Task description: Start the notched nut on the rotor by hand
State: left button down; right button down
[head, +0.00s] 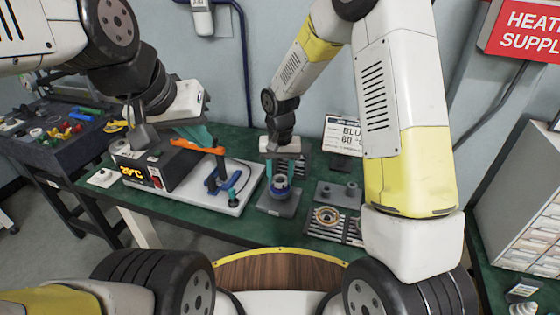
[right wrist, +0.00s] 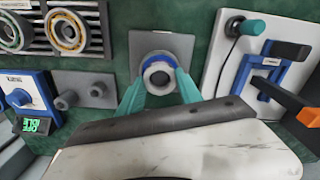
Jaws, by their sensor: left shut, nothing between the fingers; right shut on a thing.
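My right gripper (head: 281,177) points down over a square grey block (head: 282,207), its teal fingers on either side of a round part there. In the right wrist view the fingers close on a light grey ring with a dark centre, which appears to be the notched nut (right wrist: 158,76). Below and around it shows a blue ring (right wrist: 150,60), perhaps part of the rotor assembly on the block (right wrist: 178,42). The fingers hide the sides, so its notches and any thread engagement cannot be made out. My left gripper (head: 205,134) is shut and empty above the heater box.
The black heater box (head: 155,165) reads 20°C. On the right are a grey plate with pegs (head: 338,194) and a slotted rack with bearings (head: 328,217).

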jog(key=m, duration=0.4)
jog(key=shift+s+f, duration=0.1)
jog(key=shift+m, duration=0.4)
jog(key=c, duration=1.2)
grip_release()
jog(key=shift+m, duration=0.7)
jog(key=shift+c, duration=0.2)
jog(key=o, duration=0.5)
jog(key=shift+r, duration=4.6)
